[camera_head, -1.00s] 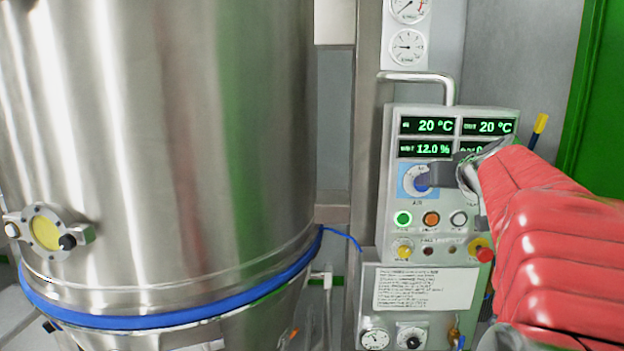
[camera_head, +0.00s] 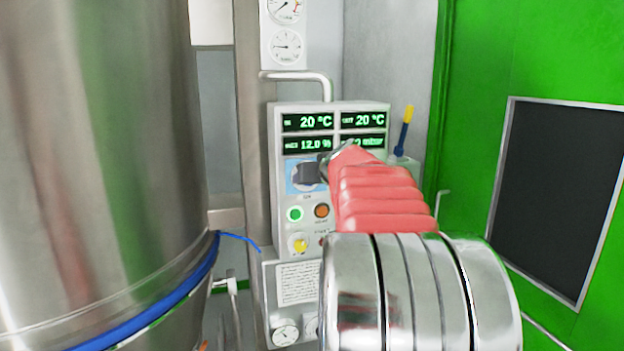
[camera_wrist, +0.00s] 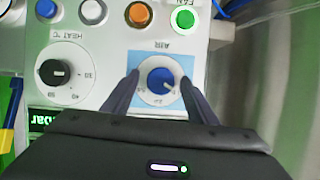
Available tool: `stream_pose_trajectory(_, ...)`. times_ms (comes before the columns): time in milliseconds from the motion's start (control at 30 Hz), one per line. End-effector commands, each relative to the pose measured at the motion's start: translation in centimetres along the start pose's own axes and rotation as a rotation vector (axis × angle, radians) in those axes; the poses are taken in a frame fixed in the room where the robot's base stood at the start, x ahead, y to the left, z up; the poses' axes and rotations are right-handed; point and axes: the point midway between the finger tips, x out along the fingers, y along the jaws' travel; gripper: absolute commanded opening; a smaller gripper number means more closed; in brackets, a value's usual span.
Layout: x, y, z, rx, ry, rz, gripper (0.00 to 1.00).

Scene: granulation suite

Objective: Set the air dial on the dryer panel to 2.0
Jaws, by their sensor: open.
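The dryer panel (camera_head: 282,230) is a light grey box with green displays. The air dial (camera_wrist: 161,81) is a blue knob on a white scale disc over a light blue square, labelled AIR; it appears upside down in the wrist view. Its pointer mark sits at the knob's lower right there; the scale figure it meets is too small to read. My gripper (camera_wrist: 159,92) is open, with one dark finger on each side of the dial and a visible gap to the knob. In the head view my gripper (camera_head: 308,174) covers most of the dial.
A black HEAT dial (camera_wrist: 54,73) sits beside the air dial. A lit green FAN button (camera_wrist: 182,19) and an orange button (camera_wrist: 138,14) are close by. A large steel vessel (camera_head: 100,150) stands left, and a green door (camera_head: 475,130) stands right.

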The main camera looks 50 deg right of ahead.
Motion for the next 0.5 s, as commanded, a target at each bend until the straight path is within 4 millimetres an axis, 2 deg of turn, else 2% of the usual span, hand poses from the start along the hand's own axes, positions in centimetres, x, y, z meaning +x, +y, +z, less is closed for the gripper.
stream_pose_trajectory(133,-0.02,-0.01,-0.01,0.000,0.000,0.000,0.52)
stream_pose_trajectory(500,-0.04,-0.01,0.00,0.000,0.000,0.000,0.26)
